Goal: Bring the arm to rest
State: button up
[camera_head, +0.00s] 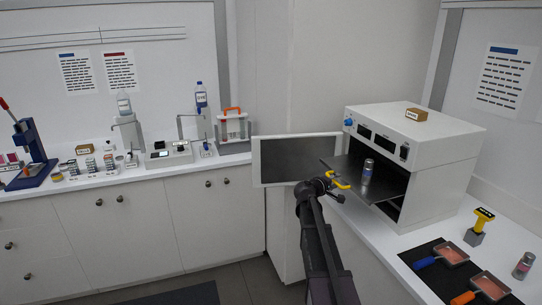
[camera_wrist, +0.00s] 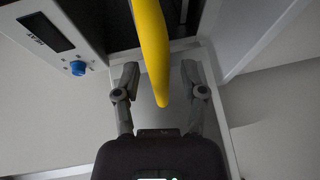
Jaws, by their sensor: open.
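My gripper (camera_head: 328,184) is at the end of my raised arm, in front of the open white oven (camera_head: 440,150). In the wrist view my gripper (camera_wrist: 160,72) has its two fingers spread apart. The yellow handle (camera_head: 342,184) is at the front of a dark shelf (camera_head: 385,180) that sticks out of the oven. A small grey jar (camera_head: 367,172) stands upright on the shelf.
The oven door (camera_head: 296,160) stands open just left of my gripper. A dark mat (camera_head: 432,272) with paddle-like tools and another jar (camera_head: 523,265) lie on the right counter. The left counter holds bottles and instruments. Free floor shows between the counters.

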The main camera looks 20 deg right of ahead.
jog(key=shift+w+a+r, duration=0.1)
jog(key=shift+w+a, duration=0.1)
jog(key=shift+a, duration=0.3)
jog(key=s+a+f+m+g+y, duration=0.1)
jog(key=s+a+f+g+y, duration=0.1)
jog(key=s+a+f+y, duration=0.3)
jog(key=s+a+f+m+g+y, duration=0.1)
jog(key=s+a+f+y, duration=0.3)
jog(key=s+a, duration=0.9)
jog(key=s+a+f+m+g+y, duration=0.2)
jog(key=s+a+f+y, duration=0.3)
jog(key=a, duration=1.2)
jog(key=s+f+g, duration=0.1)
jog(key=s, duration=0.3)
jog(key=shift+s+a+f+g+y, duration=0.2)
jog(key=shift+s+f+g+y, duration=0.1)
jog(key=shift+s+g, duration=0.1)
